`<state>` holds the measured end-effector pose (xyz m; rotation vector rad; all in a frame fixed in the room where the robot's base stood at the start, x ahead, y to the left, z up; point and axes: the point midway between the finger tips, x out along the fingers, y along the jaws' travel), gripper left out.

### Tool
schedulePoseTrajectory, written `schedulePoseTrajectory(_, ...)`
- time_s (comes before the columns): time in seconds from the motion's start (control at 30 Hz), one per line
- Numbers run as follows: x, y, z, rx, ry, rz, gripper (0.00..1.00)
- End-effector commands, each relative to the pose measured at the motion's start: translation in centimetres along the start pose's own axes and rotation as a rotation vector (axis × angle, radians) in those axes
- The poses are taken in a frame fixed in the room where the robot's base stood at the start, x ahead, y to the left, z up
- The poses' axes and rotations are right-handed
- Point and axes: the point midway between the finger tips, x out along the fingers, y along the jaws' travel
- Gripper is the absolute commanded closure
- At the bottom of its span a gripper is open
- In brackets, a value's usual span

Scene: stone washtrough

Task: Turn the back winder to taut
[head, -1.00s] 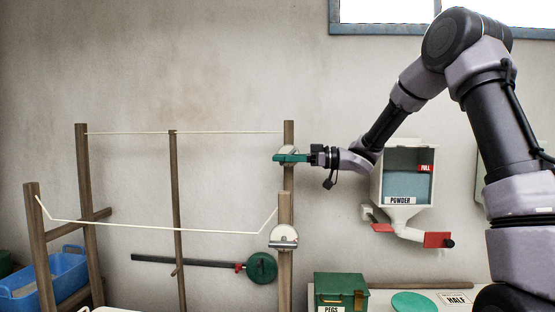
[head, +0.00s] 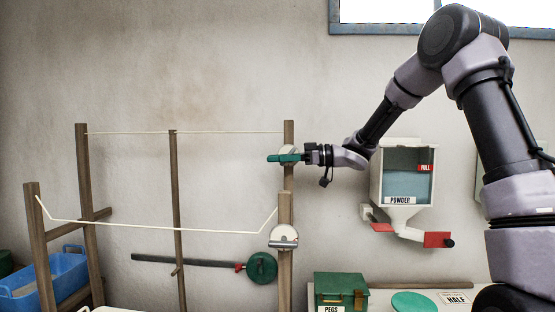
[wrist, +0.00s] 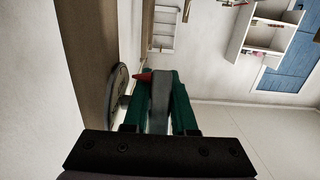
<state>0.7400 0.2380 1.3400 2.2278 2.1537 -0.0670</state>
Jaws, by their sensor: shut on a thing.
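The back winder (head: 287,149) is a pale disc on the back right wooden post (head: 289,128), partly hidden by my gripper. My gripper (head: 275,158) has green fingers and reaches the winder from the right. In the wrist view, the green fingers are shut on the grey winder handle (wrist: 159,100), which has a red pointed part near its tip. The winder's grey disc (wrist: 119,92) shows just left of the fingers, beside the brown post. The back line (head: 220,132) runs nearly straight between the back posts.
The front line (head: 150,227) sags between the front posts, with the front winder (head: 284,237) below my gripper. A powder dispenser (head: 404,175) hangs on the wall to the right. A green pegs box (head: 340,290) stands below. Open wall lies above the lines.

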Motion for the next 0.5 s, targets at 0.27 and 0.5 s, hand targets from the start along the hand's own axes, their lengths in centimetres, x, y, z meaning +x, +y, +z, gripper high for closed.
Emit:
schedulePoseTrajectory(0.27,-0.1,0.0,0.4,-0.004,-0.191,0.001,1.0)
schedulePoseTrajectory(0.5,-0.3,0.0,1.0,-0.005,-0.393,0.001,1.0)
